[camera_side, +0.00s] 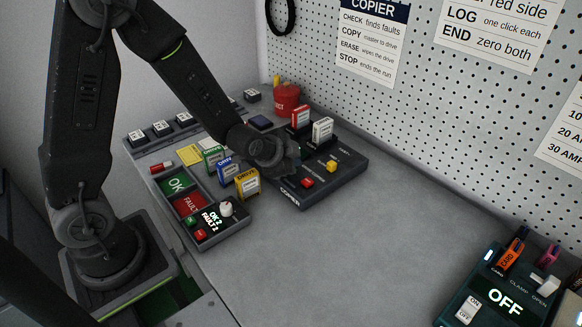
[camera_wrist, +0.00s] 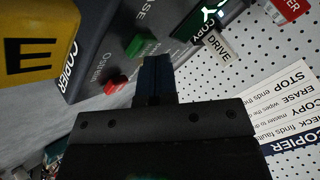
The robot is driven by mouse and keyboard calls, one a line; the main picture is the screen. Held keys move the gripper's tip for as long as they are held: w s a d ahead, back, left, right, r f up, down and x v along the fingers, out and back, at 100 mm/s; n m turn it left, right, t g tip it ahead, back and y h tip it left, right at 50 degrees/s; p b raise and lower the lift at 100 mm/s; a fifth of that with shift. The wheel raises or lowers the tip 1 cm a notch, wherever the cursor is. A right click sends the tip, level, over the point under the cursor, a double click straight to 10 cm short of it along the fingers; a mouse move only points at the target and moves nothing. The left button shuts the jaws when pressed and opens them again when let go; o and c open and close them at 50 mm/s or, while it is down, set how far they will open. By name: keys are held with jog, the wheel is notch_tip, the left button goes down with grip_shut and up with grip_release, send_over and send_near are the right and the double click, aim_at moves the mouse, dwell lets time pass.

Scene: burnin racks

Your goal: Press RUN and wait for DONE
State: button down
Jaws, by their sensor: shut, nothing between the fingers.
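The dark copier (camera_side: 345,178) stands on the table near the pegboard, with a red button (camera_side: 307,183) and a yellow button (camera_side: 331,166). My gripper (camera_wrist: 154,62) is shut and empty, over the copier panel. In the wrist view its fingertips appear close to a green button (camera_wrist: 141,45); I cannot tell whether they touch. The red button also shows there (camera_wrist: 115,85). A small dark display with a lit green shape (camera_wrist: 211,10) is partly cut off. No RUN or DONE wording is legible. In the side view, my wrist hides the green button.
A red-labelled drive (camera_side: 300,117) and a white drive (camera_side: 322,130) stand at the copier's back. Green (camera_side: 213,159), blue (camera_side: 228,172) and yellow (camera_side: 247,183) drives stand left of it, beside a sorting tray (camera_side: 232,232) marked OK and FAULT. The table's front middle is clear.

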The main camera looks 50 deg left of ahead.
jog(key=shift+r, duration=0.75)
jog(key=shift+r, duration=0.1)
jog(key=shift+r, duration=2.45)
jog(key=s+d+r+n+g, duration=0.1)
jog(key=s+r+n, duration=0.1)
jog(key=s+r, duration=0.2)
jog(key=s+d+r+n+g, duration=0.1)
jog(key=s+r+n, duration=0.2)
jog(key=s, duration=0.7)
jog(key=s+r+n+g+h, duration=0.1)
jog(key=s+r, duration=0.3)
jog(key=s, duration=0.4)
jog(key=shift+d+r+n+g, duration=0.3)
jog(key=shift+d+n, duration=0.1)
jog(key=shift+n, duration=0.5)
dwell(1.6)
